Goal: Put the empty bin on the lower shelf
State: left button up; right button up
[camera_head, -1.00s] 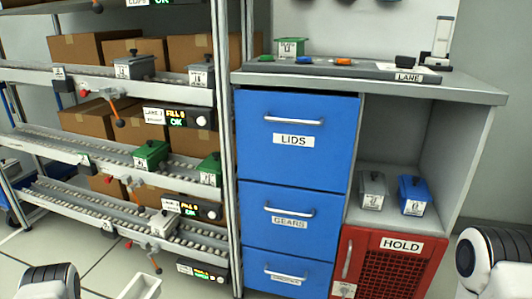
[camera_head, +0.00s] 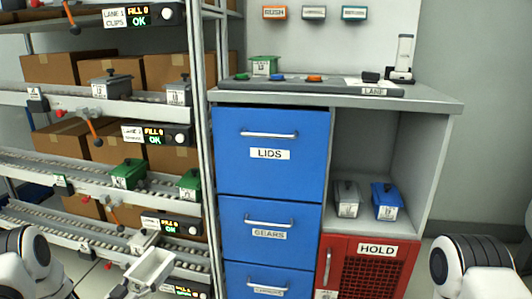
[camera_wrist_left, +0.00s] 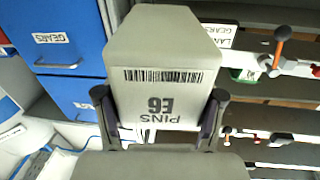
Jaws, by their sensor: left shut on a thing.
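A pale grey open bin (camera_head: 152,268) shows at the bottom left of the head view, and its visible inside looks empty. My left gripper (camera_head: 120,291) is shut on it, low in front of the rack. In the left wrist view the bin (camera_wrist_left: 160,45) has a barcode and reads "PINS E6" upside down, with the left gripper's dark fingers (camera_wrist_left: 160,104) on either side. The rack's lowest visible roller shelf (camera_head: 75,233) is behind the bin and partly hidden by my left arm. My right gripper is out of view; only part of that arm shows.
The rack's middle roller shelf (camera_head: 80,177) carries two green lidded bins (camera_head: 128,174). Orange-tipped levers (camera_head: 95,130) and display boxes (camera_head: 170,226) stick out along the shelf fronts. A blue drawer cabinet (camera_head: 268,180) and red HOLD cupboard (camera_head: 365,268) stand right of the rack.

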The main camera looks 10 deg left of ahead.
pick_arm(q)
jog(key=w+d+r+m+h, duration=0.2)
jog(key=d+r, duration=1.3)
jog(key=r, duration=0.1)
jog(key=s+d+r, duration=0.2)
jog(key=s+d, duration=0.5)
notch_tip(320, 180, up, 26)
jog(key=n+y+p, duration=0.4)
jog(key=y+p, duration=0.2)
jog(key=p, duration=3.3)
jog(key=s, duration=0.1)
jog(key=s+r, duration=0.1)
jog(key=s, duration=0.2)
jog(key=shift+a+r, duration=0.3)
jog(key=shift+a, duration=0.05)
